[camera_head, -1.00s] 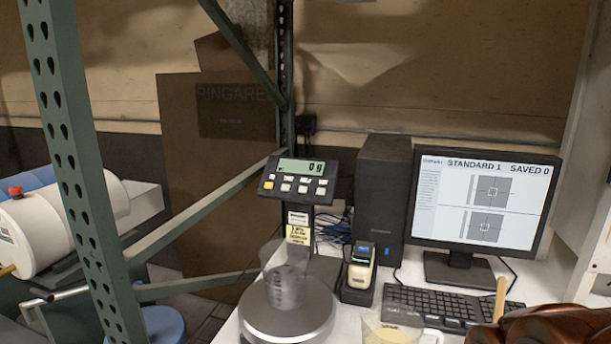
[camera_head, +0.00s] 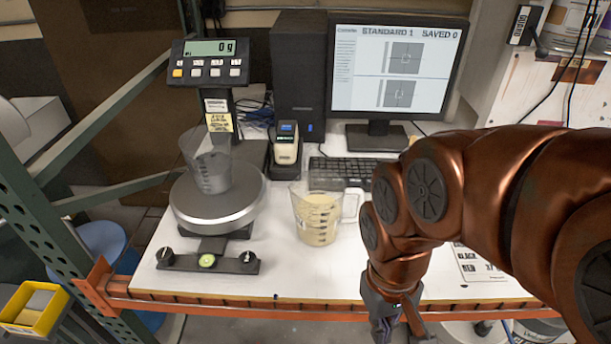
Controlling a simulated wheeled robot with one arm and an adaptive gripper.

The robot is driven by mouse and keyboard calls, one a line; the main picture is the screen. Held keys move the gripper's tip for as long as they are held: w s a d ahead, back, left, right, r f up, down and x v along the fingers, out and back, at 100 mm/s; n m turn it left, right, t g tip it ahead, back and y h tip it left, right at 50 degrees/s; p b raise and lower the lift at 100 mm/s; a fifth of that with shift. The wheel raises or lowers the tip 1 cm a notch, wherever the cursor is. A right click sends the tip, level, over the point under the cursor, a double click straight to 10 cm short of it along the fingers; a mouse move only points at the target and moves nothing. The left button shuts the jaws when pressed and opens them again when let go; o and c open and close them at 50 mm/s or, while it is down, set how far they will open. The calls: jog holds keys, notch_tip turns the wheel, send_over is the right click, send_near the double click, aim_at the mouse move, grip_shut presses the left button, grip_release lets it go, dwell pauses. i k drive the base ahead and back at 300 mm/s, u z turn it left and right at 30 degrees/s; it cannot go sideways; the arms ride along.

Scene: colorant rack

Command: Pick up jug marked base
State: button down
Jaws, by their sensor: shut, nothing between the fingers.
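A clear jug with cream-coloured contents (camera_head: 318,226) and dark markings stands upright on the white table. Its handle points right. I cannot read the word "base" on it. A second clear, tapered cup (camera_head: 211,172) stands on the round plate of the scale (camera_head: 217,207) and looks empty. My gripper (camera_head: 392,329) hangs at the bottom of the view, in front of the table's front edge and to the right of the jug. It is shut and touches neither vessel; its tips are partly cut off by the frame.
My copper arm covers the table's right side. A monitor (camera_head: 395,72), keyboard (camera_head: 340,171) and small handheld device (camera_head: 287,148) stand behind the jug. An orange beam (camera_head: 250,305) runs along the front edge. Bare white table lies in front of the jug.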

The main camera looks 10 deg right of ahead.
aim_at(318, 196)
jog(key=z, duration=2.85)
jog(key=k, duration=1.6)
jog(key=u, duration=1.9)
jog(key=i, duration=0.5)
